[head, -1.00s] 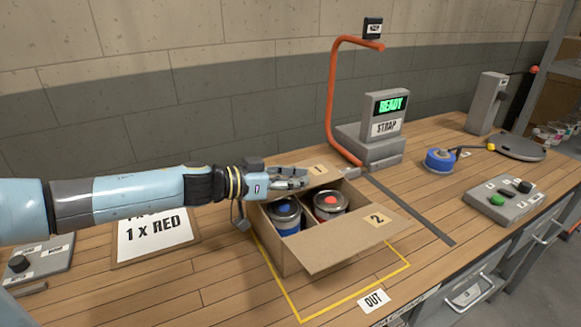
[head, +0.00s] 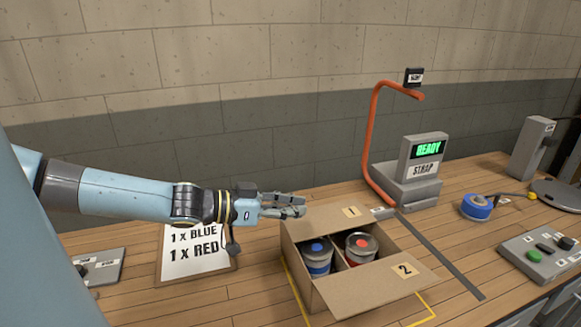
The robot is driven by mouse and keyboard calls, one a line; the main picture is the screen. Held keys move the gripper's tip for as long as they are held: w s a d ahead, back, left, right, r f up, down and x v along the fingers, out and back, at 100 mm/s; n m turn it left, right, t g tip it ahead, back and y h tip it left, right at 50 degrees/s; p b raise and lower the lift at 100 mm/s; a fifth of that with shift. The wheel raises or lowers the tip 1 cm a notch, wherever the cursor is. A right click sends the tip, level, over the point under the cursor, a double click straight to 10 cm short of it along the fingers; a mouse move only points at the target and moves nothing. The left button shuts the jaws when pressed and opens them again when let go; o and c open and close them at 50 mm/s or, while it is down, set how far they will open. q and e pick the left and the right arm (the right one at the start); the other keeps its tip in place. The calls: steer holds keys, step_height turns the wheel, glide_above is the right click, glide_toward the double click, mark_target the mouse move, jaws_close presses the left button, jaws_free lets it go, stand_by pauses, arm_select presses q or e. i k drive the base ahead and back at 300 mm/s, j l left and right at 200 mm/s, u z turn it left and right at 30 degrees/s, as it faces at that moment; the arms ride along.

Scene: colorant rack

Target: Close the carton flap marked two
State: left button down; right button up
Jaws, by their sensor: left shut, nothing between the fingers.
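The open carton (head: 308,277) stands on the bench with a blue-marked can (head: 317,257) and a red-marked can (head: 361,247) inside, a divider between them. Flap two (head: 375,289), labelled 2, is on the near side and is open, sticking out toward the front right. Flap one (head: 340,214), labelled 1, is at the far side and is open too. My left gripper (head: 303,206) is shut and empty, at the carton's far left corner beside flap one; whether it touches the carton I cannot tell. My right gripper is not in view.
A yellow outline (head: 293,287) surrounds the carton. A sign reading 1 x blue, 1 x red (head: 196,252) is left of it. The strap machine (head: 418,172) with an orange arch (head: 370,130) stands behind right. A blue tape roll (head: 476,206) and a button box (head: 540,253) are at right.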

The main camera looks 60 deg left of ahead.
mark_target(350, 292)
steer(key=k+l, duration=0.25)
steer(key=l, duration=0.2)
steer(key=k+l, duration=0.25)
steer(key=l, duration=0.15)
steer(key=k+l, duration=0.25)
steer(key=l, duration=0.2)
steer(key=k+l, duration=0.2)
steer(key=l, duration=0.25)
